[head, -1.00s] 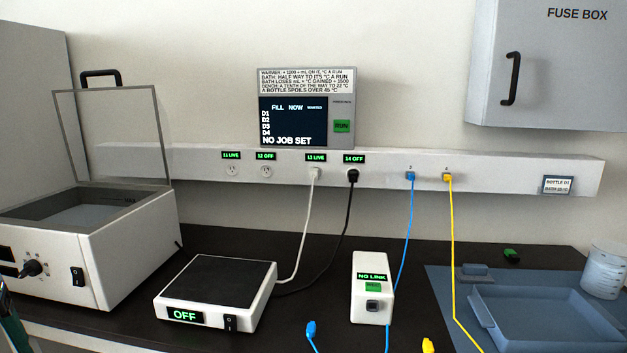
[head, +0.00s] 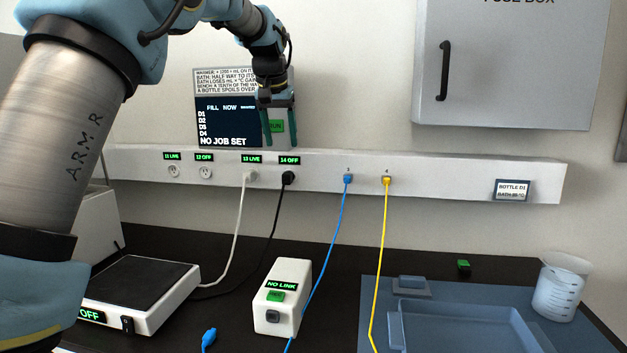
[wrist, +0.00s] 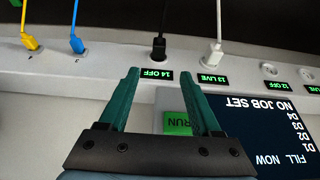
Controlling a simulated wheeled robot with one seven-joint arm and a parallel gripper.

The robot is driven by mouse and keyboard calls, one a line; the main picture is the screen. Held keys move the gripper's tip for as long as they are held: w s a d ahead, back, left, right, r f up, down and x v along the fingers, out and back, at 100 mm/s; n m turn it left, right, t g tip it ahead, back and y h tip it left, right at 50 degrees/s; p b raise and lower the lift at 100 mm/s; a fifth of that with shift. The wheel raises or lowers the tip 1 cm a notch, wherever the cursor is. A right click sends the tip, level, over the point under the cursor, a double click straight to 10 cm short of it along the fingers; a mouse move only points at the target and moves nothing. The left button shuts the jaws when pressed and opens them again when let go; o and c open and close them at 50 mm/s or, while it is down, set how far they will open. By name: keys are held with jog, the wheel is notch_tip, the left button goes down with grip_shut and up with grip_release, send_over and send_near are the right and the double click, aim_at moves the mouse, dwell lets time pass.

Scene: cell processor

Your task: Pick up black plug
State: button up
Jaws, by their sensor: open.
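The black plug (head: 288,178) sits in the socket labelled 14 OFF on the white wall rail, with its black cable hanging down to the bench. In the wrist view the black plug (wrist: 159,46) is upside down, beyond my fingertips and roughly midway between their directions. My gripper (head: 279,146) is open and empty, with its green fingers pointing down in front of the display panel, a little above the rail. It also shows in the wrist view (wrist: 162,84). The fingers are apart from the plug.
A white plug (head: 251,176) sits just left of the black one, in socket 13 LIVE. Blue (head: 348,179) and yellow (head: 386,180) cable plugs are to the right. The display panel (head: 228,117) is behind my gripper. A white NO LINK box (head: 283,290) stands on the bench below.

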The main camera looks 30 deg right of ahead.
aim_at(287, 173)
jog(key=x, duration=0.2)
jog(key=p+x, duration=0.1)
jog(key=x, duration=0.1)
jog(key=shift+d+f, duration=0.1)
jog(key=shift+d, duration=0.35)
jog(key=shift+a+p+x, duration=0.15)
jog(key=shift+p+x, duration=0.65)
jog(key=shift+x, duration=0.75)
jog(key=shift+a+p+x, duration=0.15)
jog(key=shift+p+x, duration=0.6)
jog(key=shift+x, duration=0.8)
grip_shut()
